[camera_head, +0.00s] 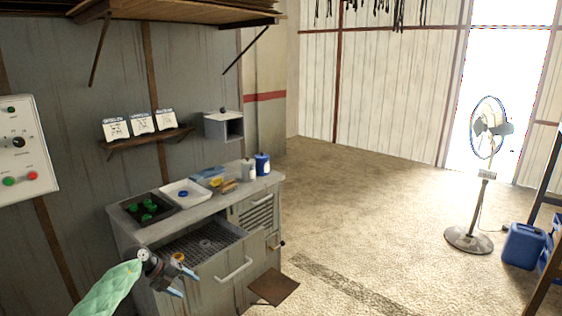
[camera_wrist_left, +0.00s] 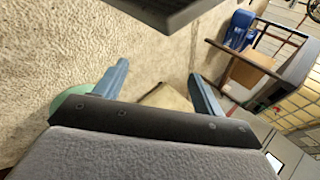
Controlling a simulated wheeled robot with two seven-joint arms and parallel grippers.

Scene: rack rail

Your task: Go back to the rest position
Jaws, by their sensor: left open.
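My left gripper (camera_head: 184,283) is at the lower left of the head view, its arm in a green sleeve. It is in front of the cabinet's open drawer (camera_head: 205,248). Its two blue fingers are spread and nothing shows between them. In the left wrist view the fingers of the left gripper (camera_wrist_left: 159,68) stand wide apart, with bare floor beyond. My right gripper is in neither view.
The grey cabinet (camera_head: 203,213) holds a dark tray (camera_head: 127,212) with green items, a white tray (camera_head: 188,196) and a blue container (camera_head: 262,163). A wall shelf (camera_head: 146,139) holds cards. A fan (camera_head: 487,128) stands far right. The middle floor is clear.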

